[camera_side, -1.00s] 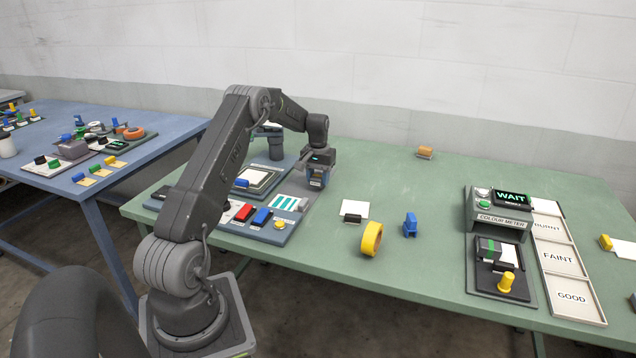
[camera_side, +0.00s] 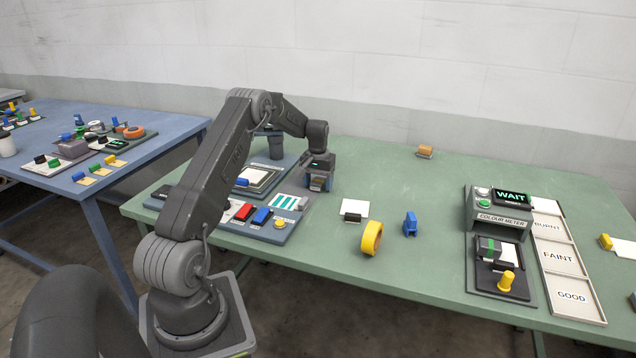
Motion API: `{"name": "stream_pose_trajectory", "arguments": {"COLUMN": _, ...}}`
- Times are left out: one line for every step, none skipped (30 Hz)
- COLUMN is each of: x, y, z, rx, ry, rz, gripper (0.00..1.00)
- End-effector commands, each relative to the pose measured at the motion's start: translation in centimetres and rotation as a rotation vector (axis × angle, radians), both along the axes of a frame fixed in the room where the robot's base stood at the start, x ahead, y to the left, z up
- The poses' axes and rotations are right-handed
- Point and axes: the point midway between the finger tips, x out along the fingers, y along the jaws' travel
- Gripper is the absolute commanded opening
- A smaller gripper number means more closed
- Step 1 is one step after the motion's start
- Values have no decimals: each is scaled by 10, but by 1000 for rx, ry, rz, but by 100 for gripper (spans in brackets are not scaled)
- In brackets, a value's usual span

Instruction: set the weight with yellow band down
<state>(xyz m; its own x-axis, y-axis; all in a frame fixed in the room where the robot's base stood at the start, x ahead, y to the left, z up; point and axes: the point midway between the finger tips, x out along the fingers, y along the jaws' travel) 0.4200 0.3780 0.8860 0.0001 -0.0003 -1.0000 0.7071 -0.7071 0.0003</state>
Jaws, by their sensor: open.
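My gripper (camera_side: 318,185) points down over the green table, just right of the press station (camera_side: 262,178). It is open. A small dark block with a yellowish patch (camera_side: 316,184) shows at the fingers, low by the table; it may be the weight with the yellow band. The fingers hide part of it, and I cannot tell whether it touches the table.
The colour meter (camera_side: 500,222) reads WAIT, beside labelled trays (camera_side: 566,258).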

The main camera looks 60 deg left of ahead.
Motion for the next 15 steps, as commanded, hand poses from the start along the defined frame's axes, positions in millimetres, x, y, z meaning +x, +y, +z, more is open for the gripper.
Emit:
{"name": "stream_pose_trajectory", "arguments": {"x": 0, "y": 0, "z": 2, "rx": 1, "ry": -1, "rz": 0, "gripper": 66}}
{"name": "stream_pose_trajectory", "arguments": {"x": 0, "y": 0, "z": 3, "rx": 1, "ry": -1, "rz": 0, "gripper": 66}}
{"name": "stream_pose_trajectory", "arguments": {"x": 0, "y": 0, "z": 6, "rx": 1, "ry": -1, "rz": 0, "gripper": 66}}
{"name": "stream_pose_trajectory", "arguments": {"x": 0, "y": 0, "z": 9, "rx": 2, "ry": -2, "rz": 0, "gripper": 66}}
{"name": "stream_pose_trajectory", "arguments": {"x": 0, "y": 0, "z": 13, "rx": 2, "ry": -2, "rz": 0, "gripper": 66}}
{"name": "stream_pose_trajectory", "arguments": {"x": 1, "y": 1, "z": 19, "rx": 3, "ry": -3, "rz": 0, "gripper": 66}}
{"name": "stream_pose_trajectory", "arguments": {"x": 1, "y": 1, "z": 25, "rx": 4, "ry": -4, "rz": 0, "gripper": 66}}
{"name": "stream_pose_trajectory", "arguments": {"x": 1, "y": 1, "z": 31, "rx": 4, "ry": -4, "rz": 0, "gripper": 66}}
{"name": "stream_pose_trajectory", "arguments": {"x": 1, "y": 1, "z": 39, "rx": 4, "ry": -4, "rz": 0, "gripper": 66}}
{"name": "stream_pose_trajectory", "arguments": {"x": 1, "y": 1, "z": 46, "rx": 4, "ry": -4, "rz": 0, "gripper": 66}}
{"name": "stream_pose_trajectory", "arguments": {"x": 1, "y": 1, "z": 53, "rx": 4, "ry": -4, "rz": 0, "gripper": 66}}
{"name": "stream_pose_trajectory", "arguments": {"x": 1, "y": 1, "z": 61, "rx": 4, "ry": -4, "rz": 0, "gripper": 66}}
{"name": "stream_pose_trajectory", "arguments": {"x": 0, "y": 1, "z": 67, "rx": 4, "ry": -4, "rz": 0, "gripper": 66}}
{"name": "stream_pose_trajectory", "arguments": {"x": 1, "y": 1, "z": 74, "rx": 4, "ry": -4, "rz": 0, "gripper": 66}}
{"name": "stream_pose_trajectory", "arguments": {"x": 1, "y": 1, "z": 82, "rx": 4, "ry": -4, "rz": 0, "gripper": 66}}
